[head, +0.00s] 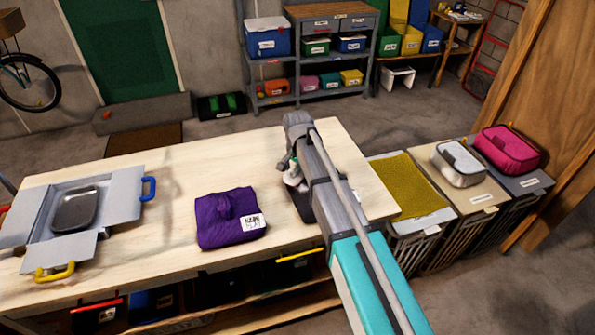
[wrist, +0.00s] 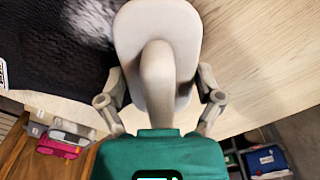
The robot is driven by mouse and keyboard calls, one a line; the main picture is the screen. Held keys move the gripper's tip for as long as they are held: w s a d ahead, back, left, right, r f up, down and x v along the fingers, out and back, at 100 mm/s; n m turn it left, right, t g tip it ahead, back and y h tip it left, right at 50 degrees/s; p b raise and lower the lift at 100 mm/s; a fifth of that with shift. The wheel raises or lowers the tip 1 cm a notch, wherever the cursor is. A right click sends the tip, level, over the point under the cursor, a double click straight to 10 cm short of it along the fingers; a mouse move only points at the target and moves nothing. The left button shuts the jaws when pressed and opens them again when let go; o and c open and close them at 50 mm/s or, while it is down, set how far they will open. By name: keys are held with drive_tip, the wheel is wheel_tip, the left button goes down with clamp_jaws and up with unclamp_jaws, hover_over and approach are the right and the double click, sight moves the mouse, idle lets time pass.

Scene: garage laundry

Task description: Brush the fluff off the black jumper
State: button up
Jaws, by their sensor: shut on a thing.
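The black jumper (wrist: 50,50) lies flat on the wooden table, with a patch of pale fluff (wrist: 92,18) on it at the top of the wrist view. In the head view my arm hides most of the jumper (head: 302,207); only a dark strip shows. My gripper (wrist: 158,88) is shut on a pale grey brush (wrist: 158,30), gripping its raised handle. The brush is beside the fluff, over the jumper's edge and the bare wood in the picture. Its underside is hidden, so I cannot tell whether it touches. In the head view my gripper (head: 293,168) is partly covered by my arm.
On the table (head: 150,245) are a folded purple garment (head: 230,220) and, at left, an open grey box (head: 35,215) with a metal tin. Hampers (head: 460,220) stand right of the table, topped by a mustard cloth, a white bag and a pink bag. Bare wood lies between box and purple garment.

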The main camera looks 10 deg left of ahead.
sight(301, 180)
drive_tip(key=shift+s, duration=0.1)
drive_tip(key=shift+s+d+f, duration=0.1)
drive_tip(key=shift+s+d, duration=0.4)
drive_tip(key=shift+s, duration=0.3)
drive_tip(key=shift+s+d, duration=0.5)
drive_tip(key=shift+s, duration=0.3)
drive_tip(key=shift+s, duration=0.15)
drive_tip(key=shift+s+d, duration=0.45)
drive_tip(key=shift+s, duration=0.3)
drive_tip(key=shift+s+d, duration=0.45)
drive_tip(key=shift+s, duration=0.3)
wheel_tip(301, 180, up, 6)
drive_tip(key=p, duration=0.6)
drive_tip(key=shift+r, duration=0.2)
